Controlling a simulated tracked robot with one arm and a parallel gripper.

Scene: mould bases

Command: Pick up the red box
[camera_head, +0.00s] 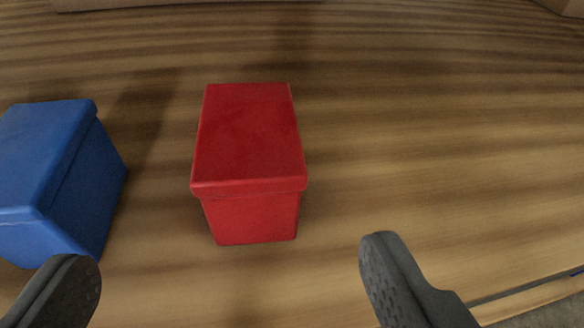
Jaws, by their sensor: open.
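The red box (248,140) has a lid and stands upright on the wooden surface, a little left of the picture's middle. Its lid top and near side show. My gripper (230,262) is open, with its two dark fingers at the bottom of the view. The left fingertip is at the lower left and the right one is right of centre. The red box lies beyond the fingertips, between them from left to right as seen here. Nothing is between the fingers, and they appear apart from the red box.
A blue lidded box (60,180) stands left of the red box with a gap of bare wood between them. The left finger overlaps its lower edge in the picture. The wooden surface (430,130) is clear to the right. Its edge shows at the lower right.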

